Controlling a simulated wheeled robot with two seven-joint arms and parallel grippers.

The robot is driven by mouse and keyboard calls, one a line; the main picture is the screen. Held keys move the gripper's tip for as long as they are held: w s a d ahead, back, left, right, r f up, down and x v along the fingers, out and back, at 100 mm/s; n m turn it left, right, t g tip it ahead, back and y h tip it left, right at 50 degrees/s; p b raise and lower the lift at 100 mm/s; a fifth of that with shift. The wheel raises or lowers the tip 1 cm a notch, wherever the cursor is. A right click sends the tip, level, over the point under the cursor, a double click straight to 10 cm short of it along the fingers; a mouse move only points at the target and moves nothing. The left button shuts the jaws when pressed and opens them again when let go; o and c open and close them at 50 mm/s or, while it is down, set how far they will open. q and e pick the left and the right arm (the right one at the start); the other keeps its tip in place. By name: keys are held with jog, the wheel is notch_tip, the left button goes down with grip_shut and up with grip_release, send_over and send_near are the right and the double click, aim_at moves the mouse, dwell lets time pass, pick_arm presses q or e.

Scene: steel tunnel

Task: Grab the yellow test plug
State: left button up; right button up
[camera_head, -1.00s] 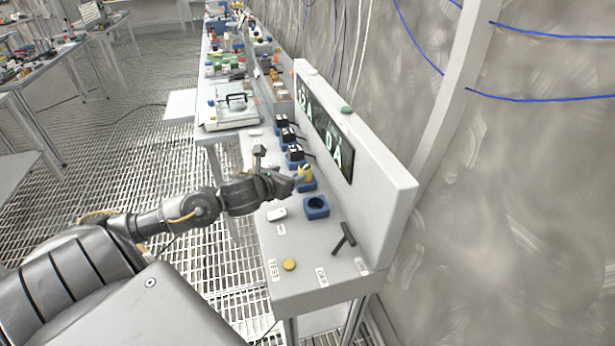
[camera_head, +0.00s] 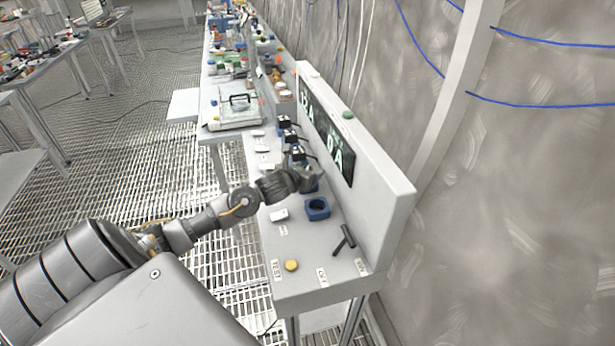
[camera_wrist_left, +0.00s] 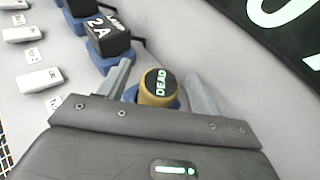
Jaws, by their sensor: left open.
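The yellow test plug (camera_wrist_left: 148,98) has a black top reading "DEAD" and shows in the left wrist view, with blue of a socket at its base. My left gripper (camera_wrist_left: 157,70) is open, with one finger on each side of the plug and gaps visible on both sides. In the head view my left gripper (camera_head: 312,182) is over the bench and hides the plug. My right gripper is not in view.
An empty blue socket (camera_head: 317,208) is nearer on the bench. Black plugs stand in blue sockets farther back, including one marked "2A" (camera_wrist_left: 106,36). A yellow button (camera_head: 291,265) and black lever (camera_head: 345,240) are at the near end. A display panel (camera_head: 340,150) stands behind.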

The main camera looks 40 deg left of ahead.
pick_arm(q)
jog(key=c, duration=1.2)
jog(key=shift+r, duration=0.55)
notch_tip(320, 180, up, 2)
jog(key=shift+r+b, duration=0.15)
jog(key=shift+b, duration=0.45)
jog(key=s+d+r, duration=0.2)
jog(key=s+r, duration=0.1)
jog(key=s, duration=0.1)
jog(key=s+d+r+p, duration=0.1)
jog(key=s+d+r, duration=0.1)
jog(key=s+r, duration=0.1)
jog(key=s+d+r+p, duration=0.1)
jog(key=s+d+r, duration=0.1)
jog(key=s, duration=0.3)
jog(key=shift+s+d+r, duration=0.15)
jog(key=shift+r, duration=0.3)
jog(key=shift+s+d+r, duration=0.1)
jog(key=shift+s+r, duration=0.05)
jog(key=shift+r, duration=0.25)
